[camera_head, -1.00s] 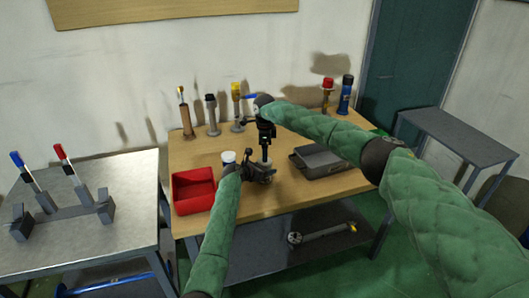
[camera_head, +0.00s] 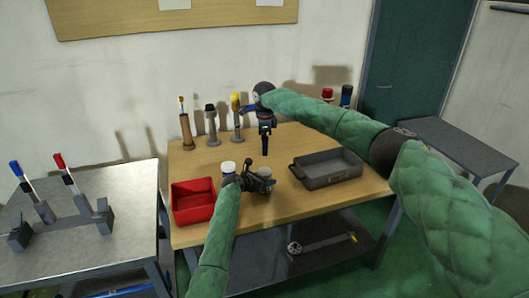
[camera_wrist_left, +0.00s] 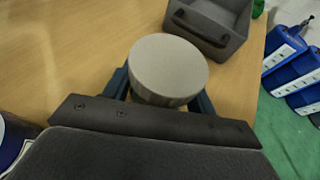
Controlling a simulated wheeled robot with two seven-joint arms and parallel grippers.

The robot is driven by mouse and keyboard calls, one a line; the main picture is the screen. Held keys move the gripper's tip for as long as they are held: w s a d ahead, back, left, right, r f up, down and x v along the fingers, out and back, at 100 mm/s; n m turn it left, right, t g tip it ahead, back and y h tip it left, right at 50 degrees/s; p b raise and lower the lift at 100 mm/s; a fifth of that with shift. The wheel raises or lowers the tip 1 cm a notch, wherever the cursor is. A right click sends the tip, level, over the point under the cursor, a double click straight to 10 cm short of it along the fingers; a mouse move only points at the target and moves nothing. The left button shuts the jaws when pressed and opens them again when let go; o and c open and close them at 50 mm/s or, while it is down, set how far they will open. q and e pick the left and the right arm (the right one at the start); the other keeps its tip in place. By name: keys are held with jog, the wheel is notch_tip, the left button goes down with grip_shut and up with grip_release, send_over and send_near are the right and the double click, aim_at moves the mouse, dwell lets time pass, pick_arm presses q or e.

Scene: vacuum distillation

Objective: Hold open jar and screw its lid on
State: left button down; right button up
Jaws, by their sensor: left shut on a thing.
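My left gripper (camera_head: 256,182) is shut on the jar at the front middle of the wooden table. In the left wrist view, the round grey lid (camera_wrist_left: 168,66) with a ribbed rim sits between the left fingers, seen from above. The lid also shows in the head view (camera_head: 265,171). It covers the top of the jar, whose body is mostly hidden by the gripper and lid. I cannot tell how tight the lid is. My right gripper (camera_head: 265,151) points down above the lid, apart from it, with nothing visible in it. Its finger gap cannot be made out.
A red bin (camera_head: 193,208) stands left of the jar and a grey tray (camera_head: 335,181) right. A white-topped blue container (camera_head: 228,168) is close beside the left gripper. Several upright tools stand along the back edge. A metal side table (camera_head: 90,262) is at left.

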jog(key=shift+r, duration=1.6)
pick_arm(q)
jog(key=shift+c, duration=2)
grip_release()
jog(key=b+v, duration=0.1)
jog(key=v, duration=0.5)
jog(key=shift+f+b, duration=0.1)
jog(key=shift+b, duration=0.25)
jog(key=shift+v, duration=0.9)
pick_arm(e)
jog(key=shift+f, duration=1)
pick_arm(q)
jog(key=shift+c, duration=1)
